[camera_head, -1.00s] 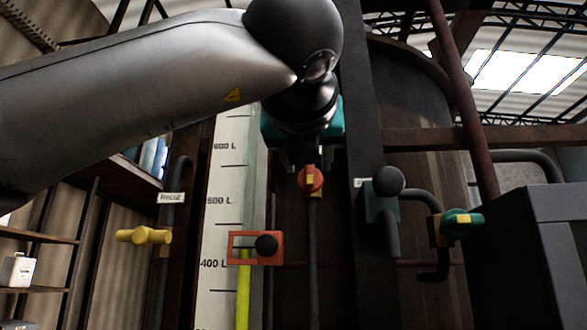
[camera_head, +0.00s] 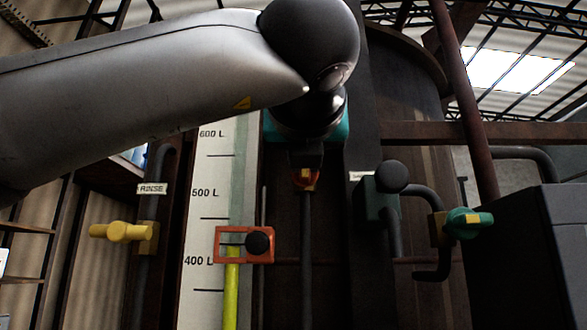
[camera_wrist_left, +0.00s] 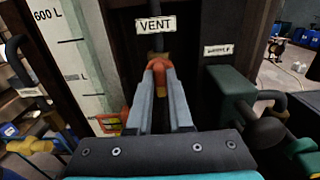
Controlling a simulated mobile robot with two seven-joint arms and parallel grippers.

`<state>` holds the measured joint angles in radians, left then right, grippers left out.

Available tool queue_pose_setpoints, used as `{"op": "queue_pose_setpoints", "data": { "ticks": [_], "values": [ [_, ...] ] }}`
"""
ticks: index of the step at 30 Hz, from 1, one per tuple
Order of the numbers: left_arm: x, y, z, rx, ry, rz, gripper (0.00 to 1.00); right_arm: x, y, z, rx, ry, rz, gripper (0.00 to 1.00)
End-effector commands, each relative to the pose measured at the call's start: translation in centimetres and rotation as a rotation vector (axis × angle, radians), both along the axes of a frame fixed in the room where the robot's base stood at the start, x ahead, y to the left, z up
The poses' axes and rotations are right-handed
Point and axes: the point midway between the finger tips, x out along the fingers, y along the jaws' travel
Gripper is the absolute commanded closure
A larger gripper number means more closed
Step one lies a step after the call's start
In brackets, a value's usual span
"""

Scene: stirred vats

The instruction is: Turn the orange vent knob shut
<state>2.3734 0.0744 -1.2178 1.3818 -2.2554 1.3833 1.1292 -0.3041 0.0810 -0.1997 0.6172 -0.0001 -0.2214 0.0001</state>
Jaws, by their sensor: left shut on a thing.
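The orange vent knob (camera_head: 304,181) sits at the top of a thin dark pipe, mostly hidden behind my left gripper in the head view. My left gripper (camera_head: 305,164) comes down onto it from above. In the left wrist view, my left gripper's two grey fingers (camera_wrist_left: 160,88) are closed on the orange knob (camera_wrist_left: 159,67), directly below the white VENT label (camera_wrist_left: 155,25). A yellow mark shows on the knob in the head view. My right gripper is in neither view.
A level scale (camera_head: 206,230) with an orange-framed slider (camera_head: 227,258) stands left of the vent pipe. A yellow RINSE valve (camera_head: 125,232) is further left. A black-knobbed lever (camera_head: 391,177) and a teal valve (camera_head: 467,223) are on the right, beside a grey cabinet (camera_head: 545,255).

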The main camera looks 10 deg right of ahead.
Motion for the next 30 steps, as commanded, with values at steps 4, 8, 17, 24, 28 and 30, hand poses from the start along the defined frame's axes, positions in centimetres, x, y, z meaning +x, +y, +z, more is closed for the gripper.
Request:
{"op": "queue_pose_setpoints", "data": {
  "ticks": [4, 8, 17, 24, 28, 30],
  "values": [
    [-0.01, 0.0, 0.03, 0.0, 0.0, 0.0, 1.0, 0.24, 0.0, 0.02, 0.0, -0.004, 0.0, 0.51],
    [-0.02, 0.01, 0.04, 0.0, -0.001, -0.001, 1.0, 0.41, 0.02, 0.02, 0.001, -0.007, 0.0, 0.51],
    [-0.02, 0.01, 0.05, 0.007, -0.003, -0.001, 1.0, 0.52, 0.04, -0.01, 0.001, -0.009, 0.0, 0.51],
    [-0.02, -0.01, 0.0, 0.083, -0.025, 0.0, 1.0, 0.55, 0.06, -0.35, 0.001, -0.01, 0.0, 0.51],
    [-0.03, -0.03, -0.01, 0.168, -0.049, 0.001, 1.0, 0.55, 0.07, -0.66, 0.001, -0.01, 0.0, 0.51],
    [-0.06, -0.07, 0.0, 0.224, -0.067, 0.001, 1.0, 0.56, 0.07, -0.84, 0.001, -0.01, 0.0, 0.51]
  ]
}}
